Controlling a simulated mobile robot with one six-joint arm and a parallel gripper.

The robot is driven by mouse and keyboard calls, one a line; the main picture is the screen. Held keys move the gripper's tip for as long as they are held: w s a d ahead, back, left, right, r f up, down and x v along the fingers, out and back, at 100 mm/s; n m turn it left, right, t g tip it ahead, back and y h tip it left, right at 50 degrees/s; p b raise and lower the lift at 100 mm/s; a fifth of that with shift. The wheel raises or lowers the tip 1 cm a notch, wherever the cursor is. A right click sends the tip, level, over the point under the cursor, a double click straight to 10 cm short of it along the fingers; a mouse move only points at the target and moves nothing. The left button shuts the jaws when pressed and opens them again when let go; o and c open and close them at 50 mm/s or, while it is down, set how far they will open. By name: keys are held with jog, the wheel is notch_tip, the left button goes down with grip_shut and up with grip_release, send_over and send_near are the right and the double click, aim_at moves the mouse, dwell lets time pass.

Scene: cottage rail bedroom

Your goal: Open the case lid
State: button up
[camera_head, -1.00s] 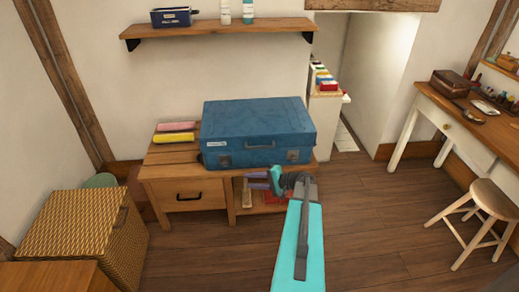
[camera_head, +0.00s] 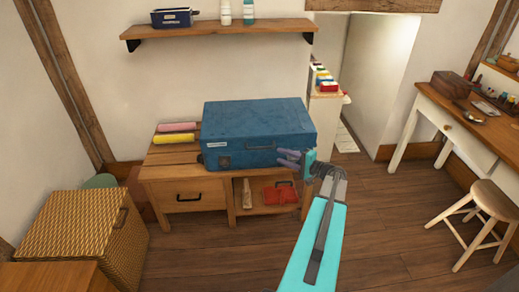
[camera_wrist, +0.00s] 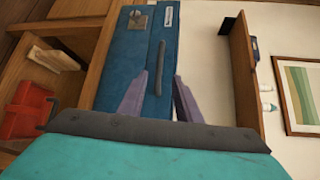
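The blue case (camera_head: 258,130) lies shut on the low wooden bench, its handle and latches on the front face. In the wrist view the case (camera_wrist: 133,80) appears turned on its side, with its dark handle (camera_wrist: 160,68) and one metal latch (camera_wrist: 139,18) showing. My gripper (camera_head: 284,159) is in front of the case's right front, near the right latch, which it hides in the head view. I cannot tell whether a finger touches the case.
The bench (camera_head: 172,171) has a drawer and an open shelf holding a red item (camera_head: 279,194). Pink and yellow items (camera_head: 176,127) lie left of the case. A wall shelf (camera_head: 220,30) hangs above. A stool (camera_head: 483,209) stands right; floor between is clear.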

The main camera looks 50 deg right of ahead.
aim_at(260, 148)
jog(key=w, duration=0.4)
jog(key=w+a+f+p, duration=0.1)
jog(key=w, duration=0.4)
jog(key=w+f, duration=0.1)
jog(key=w, duration=0.3)
jog(key=shift+w+a+p, duration=0.15)
jog(key=shift+p, duration=0.25)
jog(key=shift+c, duration=0.3)
grip_shut()
